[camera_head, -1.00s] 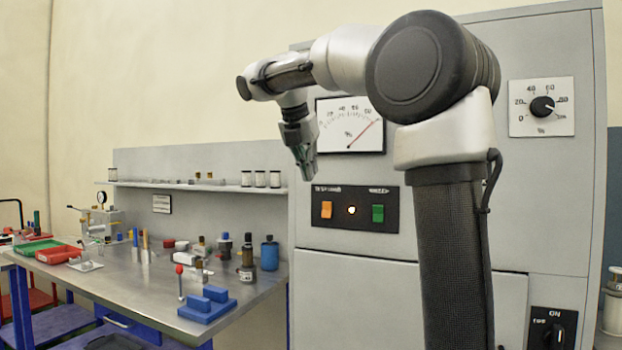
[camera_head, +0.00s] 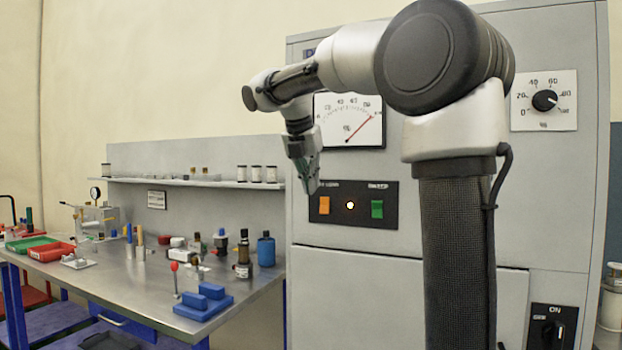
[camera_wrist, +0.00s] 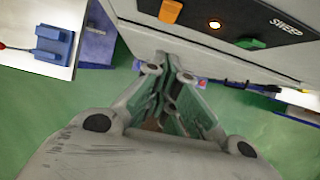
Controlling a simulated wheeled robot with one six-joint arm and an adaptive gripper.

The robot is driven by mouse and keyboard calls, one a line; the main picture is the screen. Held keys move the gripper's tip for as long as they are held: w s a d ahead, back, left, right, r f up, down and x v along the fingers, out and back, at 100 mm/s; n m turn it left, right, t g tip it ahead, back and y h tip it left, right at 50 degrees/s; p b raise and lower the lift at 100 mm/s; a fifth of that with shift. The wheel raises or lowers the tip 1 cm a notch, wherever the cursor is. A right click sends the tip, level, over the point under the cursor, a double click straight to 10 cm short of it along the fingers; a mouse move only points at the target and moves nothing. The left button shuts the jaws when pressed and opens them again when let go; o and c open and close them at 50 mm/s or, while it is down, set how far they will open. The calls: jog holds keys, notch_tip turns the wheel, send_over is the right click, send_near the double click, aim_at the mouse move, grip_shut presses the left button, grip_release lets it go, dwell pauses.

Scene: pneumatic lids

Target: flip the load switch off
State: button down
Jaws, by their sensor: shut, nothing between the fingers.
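A dark switch panel (camera_head: 385,190) is on the grey cabinet front. It carries an orange rocker switch (camera_head: 324,205) on the left, a glowing lamp (camera_head: 350,205) and a green rocker switch (camera_head: 377,209) on the right. The label above the orange switch is blurred; the green one reads SWEEP in the wrist view. My gripper (camera_head: 310,189) is shut and empty, pointing down just above and left of the orange switch in the picture. In the wrist view the orange switch (camera_wrist: 171,11) lies beyond the fingertips (camera_wrist: 172,62), with a visible gap.
A dial meter (camera_head: 350,120) is above the panel, behind my wrist. A knob (camera_head: 544,100) is at upper right and a black ON/OFF rotary switch (camera_head: 552,332) at lower right. A workbench (camera_head: 135,285) with blue blocks (camera_head: 204,302) and bottles stands left.

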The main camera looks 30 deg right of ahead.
aim_at(321, 206)
jog(key=shift+w+d+f, duration=0.7)
jog(key=shift+d+f, duration=0.15)
jog(key=shift+f, duration=0.3)
jog(key=shift+w+d+f, duration=0.65)
jog(key=shift+d+f, duration=0.25)
jog(key=shift+f, duration=0.3)
jog(key=shift+w+d+f, duration=0.7)
jog(key=shift+d+f, duration=0.15)
jog(key=shift+f, duration=0.3)
jog(key=shift+w+d+f, duration=0.15)
jog(key=shift+f, duration=0.1)
